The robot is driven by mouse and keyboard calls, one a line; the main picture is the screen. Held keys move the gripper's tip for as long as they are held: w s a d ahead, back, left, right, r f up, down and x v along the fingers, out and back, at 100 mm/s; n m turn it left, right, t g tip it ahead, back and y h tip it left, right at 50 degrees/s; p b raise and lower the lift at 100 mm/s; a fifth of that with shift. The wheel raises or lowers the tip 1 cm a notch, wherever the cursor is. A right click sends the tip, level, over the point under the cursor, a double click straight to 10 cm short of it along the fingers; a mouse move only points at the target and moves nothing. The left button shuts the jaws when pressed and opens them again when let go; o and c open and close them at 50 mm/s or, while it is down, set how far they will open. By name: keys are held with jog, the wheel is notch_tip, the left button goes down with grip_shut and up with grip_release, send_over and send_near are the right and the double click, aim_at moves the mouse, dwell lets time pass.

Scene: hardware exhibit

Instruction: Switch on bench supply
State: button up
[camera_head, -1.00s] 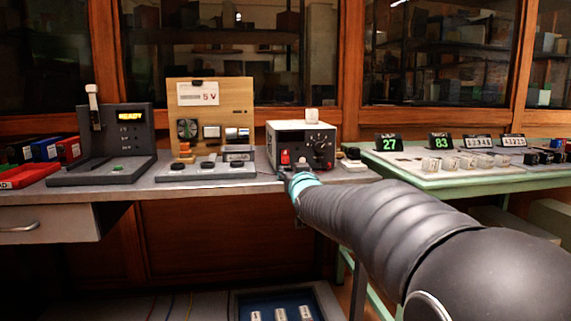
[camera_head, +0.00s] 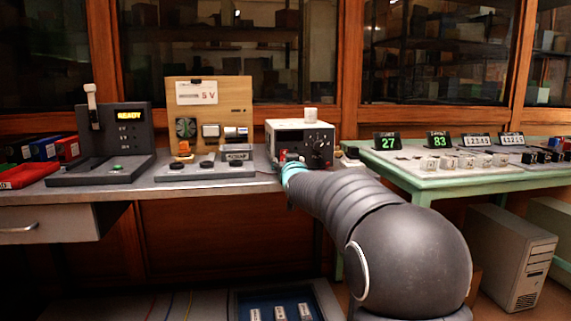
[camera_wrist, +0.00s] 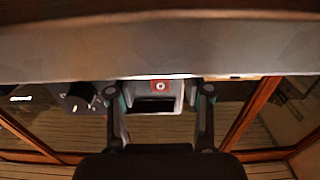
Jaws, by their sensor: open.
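The bench supply (camera_head: 318,147) is a white box with a dark front, a black knob and a small white block on top. It stands on the grey bench, and its red switch (camera_head: 283,154) is at the front's left. The turquoise end of my arm covers the lower left of the front. In the wrist view, which looks upside down, my gripper (camera_wrist: 160,95) is open, with one finger on each side of the red switch (camera_wrist: 160,86). A black knob (camera_wrist: 78,96) lies left of the fingers. I cannot tell whether the fingers touch the panel or how the switch is set.
A wooden panel marked 5 V (camera_head: 236,110) and a dark console reading READY (camera_head: 129,140) stand left of the supply. A green table (camera_head: 440,184) with displays is to the right. The bench edge (camera_wrist: 160,52) crosses the wrist view.

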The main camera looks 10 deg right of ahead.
grip_shut()
jog(key=shift+f+b, duration=0.15)
jog(key=shift+b, duration=0.15)
jog(key=shift+f+t+b, duration=0.2)
jog(key=shift+t+b, duration=0.1)
jog(key=shift+b, duration=1.2)
jog(key=shift+t+b, duration=0.3)
jog(key=shift+b, duration=0.05)
jog(key=shift+r, duration=0.2)
